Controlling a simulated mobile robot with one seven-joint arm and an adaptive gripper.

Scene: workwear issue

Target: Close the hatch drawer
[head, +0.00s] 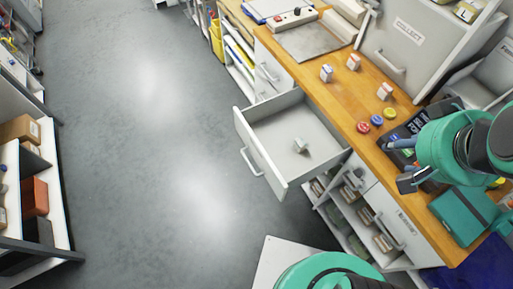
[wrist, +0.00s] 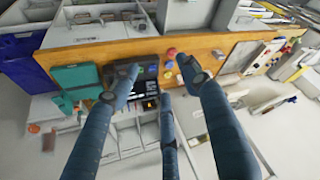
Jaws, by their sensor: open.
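The hatch drawer (head: 262,178) is pulled far out of the wooden-topped counter in the head view. Its white front panel carries a bar handle (head: 249,162) on the floor side. One small pale block (head: 300,145) lies inside the drawer. My gripper (head: 397,163) is open and empty over the counter, to the right of the drawer and apart from it. In the wrist view my gripper (wrist: 160,76) shows its spread blue fingers with nothing between them. The fingers hide part of the counter front there, and I cannot clearly make out the drawer.
Small bottles (head: 326,73) and red, blue and yellow discs (head: 376,120) stand on the counter (head: 345,110). A black device (wrist: 146,72) and a teal case (head: 465,212) are near my gripper. Open shelves (head: 360,220) sit below. The grey floor (head: 150,150) left of the drawer is clear.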

